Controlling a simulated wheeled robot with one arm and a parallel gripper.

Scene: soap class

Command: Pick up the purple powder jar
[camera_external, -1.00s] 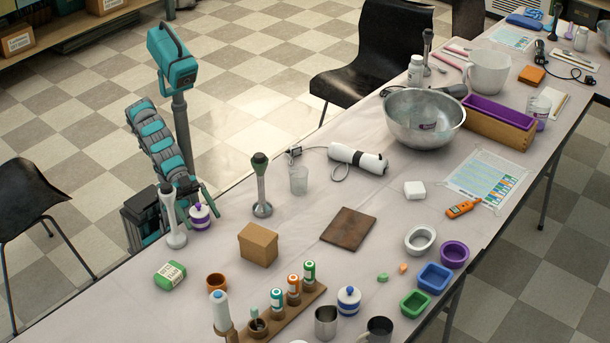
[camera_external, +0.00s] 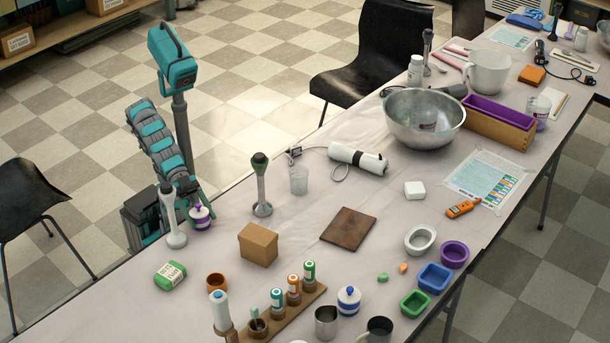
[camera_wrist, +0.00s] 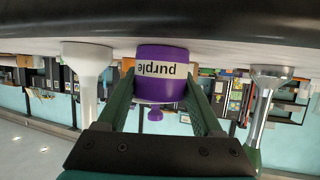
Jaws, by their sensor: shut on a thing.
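The purple powder jar (camera_external: 200,217) is a small white and purple jar with a purple knobbed lid, near the table's left edge in the external view. In the wrist view the purple jar (camera_wrist: 160,72) appears upside down with a white label reading "purple". My gripper (camera_wrist: 158,95) has its two green fingers closed on the jar's sides. In the external view the fingers are mostly hidden behind the white hand blender and the jar. Whether the jar is off the table cannot be told clearly.
A white hand blender (camera_external: 172,218) stands close to the left of the jar, and a green-topped blender (camera_external: 261,186) stands to the right. A brown box (camera_external: 258,245) and a green soap pack (camera_external: 170,275) lie in front. The table between the jar and the box is clear.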

